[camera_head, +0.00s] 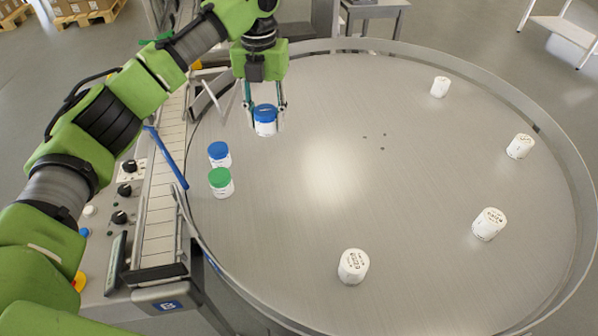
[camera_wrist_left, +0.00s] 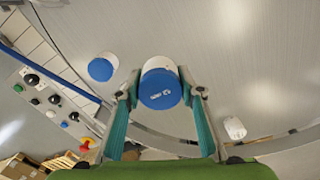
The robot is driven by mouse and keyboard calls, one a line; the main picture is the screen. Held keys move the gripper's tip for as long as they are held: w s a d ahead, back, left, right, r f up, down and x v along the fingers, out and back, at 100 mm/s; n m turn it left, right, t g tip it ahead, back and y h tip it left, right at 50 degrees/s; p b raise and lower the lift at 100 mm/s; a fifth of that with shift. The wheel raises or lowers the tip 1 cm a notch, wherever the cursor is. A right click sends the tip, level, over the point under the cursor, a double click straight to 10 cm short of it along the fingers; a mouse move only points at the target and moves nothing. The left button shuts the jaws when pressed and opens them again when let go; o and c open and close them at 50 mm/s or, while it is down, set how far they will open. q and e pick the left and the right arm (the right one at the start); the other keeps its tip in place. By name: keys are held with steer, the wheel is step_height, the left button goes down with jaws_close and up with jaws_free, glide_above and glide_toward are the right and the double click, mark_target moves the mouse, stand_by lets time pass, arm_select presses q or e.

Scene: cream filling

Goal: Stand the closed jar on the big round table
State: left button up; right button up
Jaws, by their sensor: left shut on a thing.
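My left gripper (camera_head: 265,100) is over the left part of the big round table (camera_head: 335,240), its fingers pointing down. It is shut on a white jar with a blue lid (camera_head: 265,121). In the left wrist view the blue-lidded jar (camera_wrist_left: 160,86) sits between the fingertips of my left gripper (camera_wrist_left: 160,95). The held jar looks upright; I cannot tell whether its base touches the table top. My right gripper is not in view.
A second blue-lidded jar (camera_head: 219,154) and a green-lidded jar (camera_head: 220,182) stand at the table's left edge. White jars (camera_head: 353,266), (camera_head: 488,224), (camera_head: 519,146) and (camera_head: 439,87) are spread along the front and right. A conveyor (camera_head: 160,215) runs along the left. The table's middle is clear.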

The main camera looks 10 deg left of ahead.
arm_select(q)
steer(key=s+d+f+p, duration=0.1)
steer(key=s+d+f, duration=0.1)
steer(key=s+d, duration=0.1)
steer(key=p, duration=0.2)
glide_above(292, 190)
steer(key=f, duration=0.4)
steer(key=shift+w+a+f, duration=0.35)
steer(key=shift+f, duration=0.05)
steer(key=shift+s+d+f, duration=0.1)
steer(key=shift+f, duration=0.15)
steer(key=f, duration=0.1)
steer(key=f+p, duration=0.1)
steer(key=f, duration=0.1)
steer(key=shift+s+d+f, duration=0.3)
steer(key=shift+s+f, duration=0.05)
steer(key=shift+f, duration=0.2)
steer(key=o, duration=1.1)
steer(key=shift+f, duration=0.1)
